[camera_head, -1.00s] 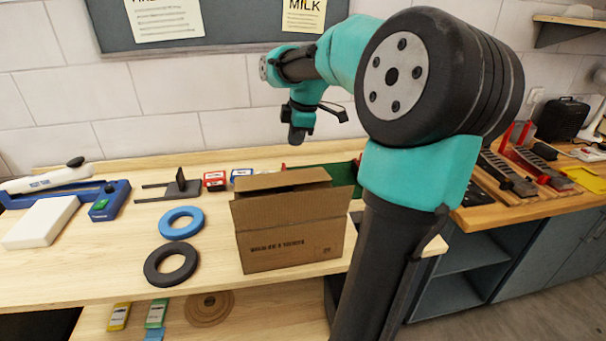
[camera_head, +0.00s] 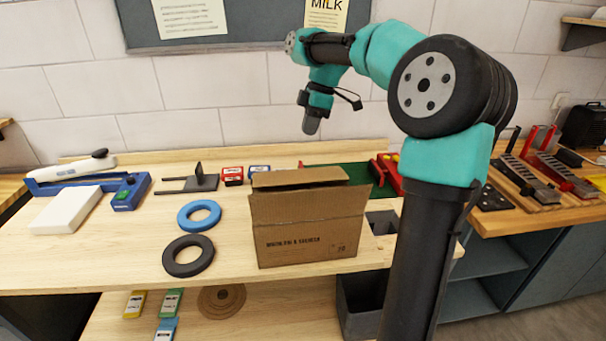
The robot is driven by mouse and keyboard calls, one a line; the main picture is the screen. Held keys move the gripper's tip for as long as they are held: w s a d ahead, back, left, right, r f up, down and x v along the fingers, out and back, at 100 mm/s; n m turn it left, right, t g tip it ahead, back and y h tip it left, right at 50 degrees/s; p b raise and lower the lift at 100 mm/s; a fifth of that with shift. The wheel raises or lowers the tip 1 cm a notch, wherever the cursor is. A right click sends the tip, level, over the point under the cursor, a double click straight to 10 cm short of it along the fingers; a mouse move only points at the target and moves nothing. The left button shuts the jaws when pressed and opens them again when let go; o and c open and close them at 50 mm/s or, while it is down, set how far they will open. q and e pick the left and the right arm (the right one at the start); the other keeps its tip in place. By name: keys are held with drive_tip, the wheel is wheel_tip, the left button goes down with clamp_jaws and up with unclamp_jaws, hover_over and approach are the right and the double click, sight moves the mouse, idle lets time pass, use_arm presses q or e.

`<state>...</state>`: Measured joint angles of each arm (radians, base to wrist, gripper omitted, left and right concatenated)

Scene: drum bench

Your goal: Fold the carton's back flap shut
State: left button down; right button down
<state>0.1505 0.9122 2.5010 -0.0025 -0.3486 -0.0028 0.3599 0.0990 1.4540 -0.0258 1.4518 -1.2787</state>
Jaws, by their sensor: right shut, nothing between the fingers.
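The brown cardboard carton (camera_head: 308,228) stands upright on the wooden bench, printed face toward me. Its back flap (camera_head: 298,177) shows as a strip along the far top edge, tilted up rather than lying flat. The near flap stands up along the front edge and hides most of the opening. My right gripper (camera_head: 311,126) points down above and behind the carton, in front of the wall. It is shut, empty and apart from the flap. My left gripper is not in view.
A blue ring (camera_head: 199,206) and a black ring (camera_head: 188,268) lie left of the carton. A dark stand (camera_head: 199,182) and small red and blue boxes sit behind left. A green mat and red items lie behind right. My right arm covers the bench's right end.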

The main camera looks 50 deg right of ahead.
approach(301, 179)
drive_tip(key=a+f, duration=0.4)
drive_tip(key=f, duration=0.1)
drive_tip(key=shift+s+a, duration=0.1)
drive_tip(key=shift+a, duration=0.05)
drive_tip(key=shift+s+a+f, duration=0.1)
drive_tip(key=shift+f, duration=0.4)
drive_tip(key=shift+s+a+f, duration=0.2)
drive_tip(key=shift+f, duration=0.55)
drive_tip(key=shift+s+a+f, duration=0.15)
drive_tip(key=shift+s+f, duration=0.05)
drive_tip(key=shift+f, duration=0.5)
drive_tip(key=shift+r, duration=0.85)
drive_tip(key=shift+r, duration=0.1)
